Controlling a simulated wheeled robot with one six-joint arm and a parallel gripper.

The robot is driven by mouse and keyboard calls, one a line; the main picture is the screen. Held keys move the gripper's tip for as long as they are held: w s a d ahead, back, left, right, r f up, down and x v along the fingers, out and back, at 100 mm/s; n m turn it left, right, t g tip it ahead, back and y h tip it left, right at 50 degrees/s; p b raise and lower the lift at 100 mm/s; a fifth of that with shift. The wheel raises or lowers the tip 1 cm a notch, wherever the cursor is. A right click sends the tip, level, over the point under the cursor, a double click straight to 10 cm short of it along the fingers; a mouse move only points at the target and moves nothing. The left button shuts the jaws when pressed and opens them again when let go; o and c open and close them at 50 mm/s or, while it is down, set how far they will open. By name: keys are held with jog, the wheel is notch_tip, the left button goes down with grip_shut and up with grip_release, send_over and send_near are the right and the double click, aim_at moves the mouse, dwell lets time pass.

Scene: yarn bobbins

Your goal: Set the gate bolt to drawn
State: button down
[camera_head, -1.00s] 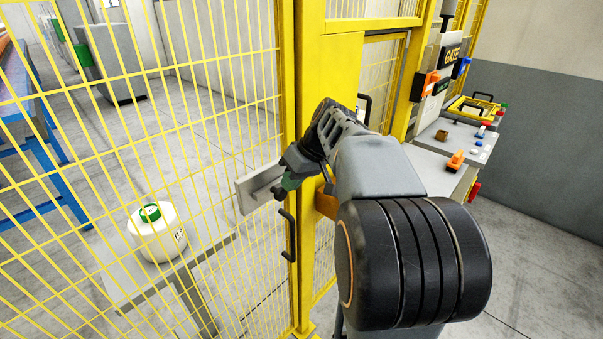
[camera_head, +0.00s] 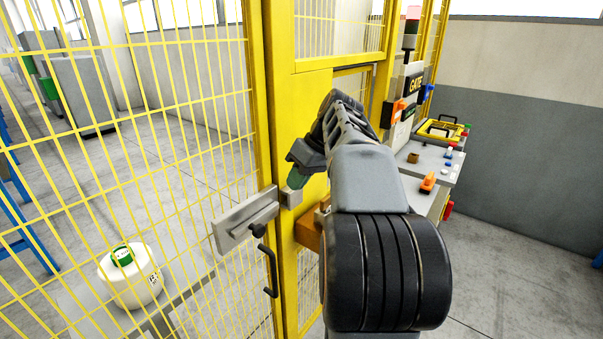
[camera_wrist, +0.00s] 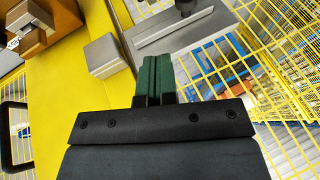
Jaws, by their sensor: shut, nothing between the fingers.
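The gate bolt (camera_head: 240,222) is a grey plate with a dark knob (camera_head: 262,229) at its right end, fixed on the yellow mesh gate. The bolt plate also shows in the wrist view (camera_wrist: 185,36), with part of the knob (camera_wrist: 185,6) at the top edge. A grey keeper block (camera_head: 291,197) sits on the yellow post just right of the plate. My gripper (camera_head: 296,178) is shut and empty, in front of the post near the keeper. Its green fingertips (camera_wrist: 154,66) point between keeper and plate.
A black pull handle (camera_head: 270,271) hangs below the bolt. A white bobbin with a green top (camera_head: 130,275) stands behind the mesh. A control desk (camera_head: 432,165) with buttons and a GATE sign (camera_head: 416,84) are at the right. Open floor lies at lower right.

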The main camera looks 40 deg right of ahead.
jog(key=shift+v, duration=1.05)
notch_tip(320, 180, down, 10)
jog(key=s+a+m+h, duration=0.1)
jog(key=m+h, duration=0.3)
jog(key=m, duration=0.2)
jog(key=s+a+f+n, duration=0.2)
jog(key=s+a+f, duration=0.1)
jog(key=a, duration=0.5)
jog(key=s+a+f+n+t, duration=0.1)
jog(key=s+a+f, duration=0.3)
jog(key=a, duration=0.4)
jog(key=shift+s+n+h, duration=0.4)
jog(key=shift+s, duration=0.35)
